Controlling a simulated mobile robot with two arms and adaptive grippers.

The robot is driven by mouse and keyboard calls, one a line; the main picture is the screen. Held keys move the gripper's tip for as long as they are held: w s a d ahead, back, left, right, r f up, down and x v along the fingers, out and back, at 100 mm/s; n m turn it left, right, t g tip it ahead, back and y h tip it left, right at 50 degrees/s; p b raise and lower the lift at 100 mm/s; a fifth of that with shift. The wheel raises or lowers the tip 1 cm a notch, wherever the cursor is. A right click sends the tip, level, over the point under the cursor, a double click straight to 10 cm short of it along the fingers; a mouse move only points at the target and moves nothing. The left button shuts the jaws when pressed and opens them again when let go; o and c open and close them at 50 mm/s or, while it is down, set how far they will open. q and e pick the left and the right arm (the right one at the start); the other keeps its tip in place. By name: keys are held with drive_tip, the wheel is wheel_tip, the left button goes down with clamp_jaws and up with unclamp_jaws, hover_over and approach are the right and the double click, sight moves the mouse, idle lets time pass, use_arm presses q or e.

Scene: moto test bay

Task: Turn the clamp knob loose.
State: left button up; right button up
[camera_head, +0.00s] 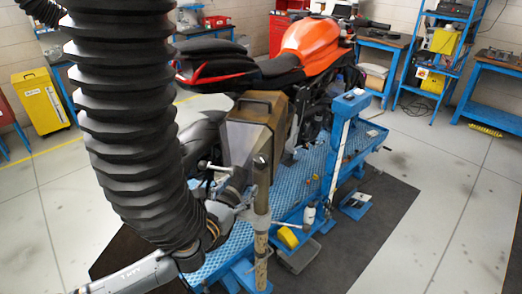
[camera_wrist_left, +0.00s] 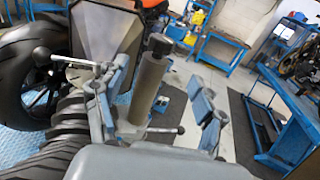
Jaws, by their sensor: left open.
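A grey upright post (camera_head: 262,205) with a dark cap stands at the near end of the blue lift. In the left wrist view the post (camera_wrist_left: 148,85) rises between my fingers. A thin lever with a ball end (camera_wrist_left: 165,130) crosses low at the post. I cannot tell which part is the clamp knob. My left gripper (camera_wrist_left: 160,78) is open around the post, contact unclear; in the head view it (camera_head: 235,203) is partly hidden.
A thick black ribbed hose (camera_head: 125,120) hangs close and blocks the left. The orange motorcycle (camera_head: 305,40) stands on the blue lift (camera_head: 315,160). A small white bottle (camera_head: 310,212) and a yellow block (camera_head: 288,238) lie right of the post.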

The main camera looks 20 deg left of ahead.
sight(258, 163)
use_arm(q)
drive_tip(key=w+p, duration=0.1)
drive_tip(key=w, duration=0.3)
drive_tip(key=w+p, duration=0.1)
drive_tip(key=w, duration=0.8)
drive_tip(key=shift+w+d+r+p, duration=0.3)
drive_tip(key=shift+w+d+p, duration=0.05)
drive_tip(key=shift+w+p, duration=0.05)
drive_tip(key=shift+c, duration=0.4)
drive_tip(key=c, duration=1.1)
